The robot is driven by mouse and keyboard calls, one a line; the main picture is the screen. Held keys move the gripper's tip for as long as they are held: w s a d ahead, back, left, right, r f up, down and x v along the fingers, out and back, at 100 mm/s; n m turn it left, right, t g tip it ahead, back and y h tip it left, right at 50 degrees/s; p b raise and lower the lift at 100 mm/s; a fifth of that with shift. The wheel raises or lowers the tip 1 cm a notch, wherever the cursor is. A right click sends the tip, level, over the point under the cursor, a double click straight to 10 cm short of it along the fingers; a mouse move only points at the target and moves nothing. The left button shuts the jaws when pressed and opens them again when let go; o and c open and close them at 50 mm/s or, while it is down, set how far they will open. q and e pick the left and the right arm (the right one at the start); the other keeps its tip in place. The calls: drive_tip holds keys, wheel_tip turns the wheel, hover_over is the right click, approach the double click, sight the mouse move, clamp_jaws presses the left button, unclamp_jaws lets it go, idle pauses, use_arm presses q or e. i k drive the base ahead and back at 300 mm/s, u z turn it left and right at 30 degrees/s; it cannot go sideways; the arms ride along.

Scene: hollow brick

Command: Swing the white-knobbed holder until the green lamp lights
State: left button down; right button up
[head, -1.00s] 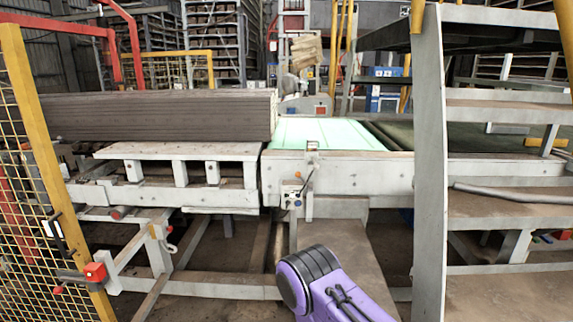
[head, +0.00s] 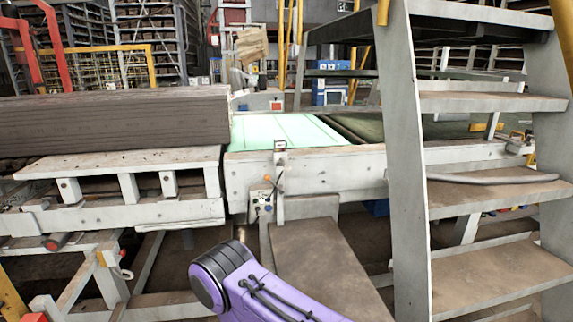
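A small control box (head: 262,203) with several buttons is mounted on the front of the white conveyor frame (head: 330,170), near the picture's middle. A thin dark lever with an orange tip (head: 268,180) stands at its top right. I cannot make out a white-knobbed holder or a lit green lamp at this size. A purple link of my arm (head: 235,280) rises from the bottom edge, below the box and apart from it in the picture. Neither of my grippers shows.
Metal stairs (head: 495,190) block the right side. A brown, dusty plate (head: 315,260) lies below the box. Red and yellow rails stand back left.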

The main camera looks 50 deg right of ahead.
sight(281, 159)
drive_tip(key=z, duration=0.45)
drive_tip(key=i, duration=0.45)
drive_tip(key=z, duration=0.5)
